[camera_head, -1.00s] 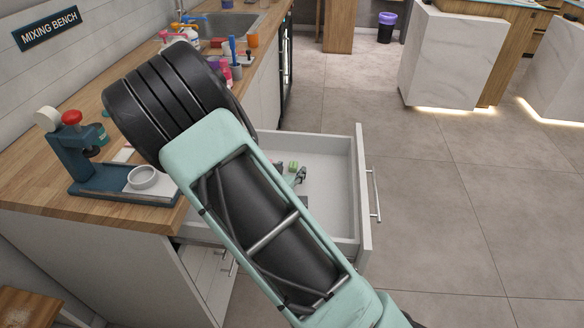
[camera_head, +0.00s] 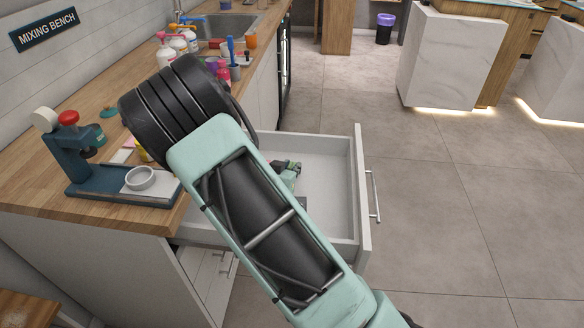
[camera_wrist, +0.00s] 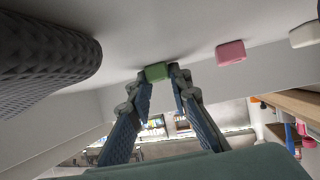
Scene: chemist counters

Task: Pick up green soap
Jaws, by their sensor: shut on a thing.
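The green soap (camera_wrist: 156,72) is a small rounded block held between the fingertips of my gripper (camera_wrist: 154,75) in the wrist view. A finger sits on each side of it, and the gripper is shut on it. In the head view my gripper (camera_head: 290,168) shows only partly beside my arm, over the open white drawer (camera_head: 328,183). The arm hides much of the drawer's left side. I cannot tell how far the soap is from the drawer floor.
In the wrist view a pink soap (camera_wrist: 231,52), a white soap (camera_wrist: 305,35) and a dark textured object (camera_wrist: 45,60) lie nearby. A blue press (camera_head: 90,160) stands on the wooden counter. The drawer's right part is clear.

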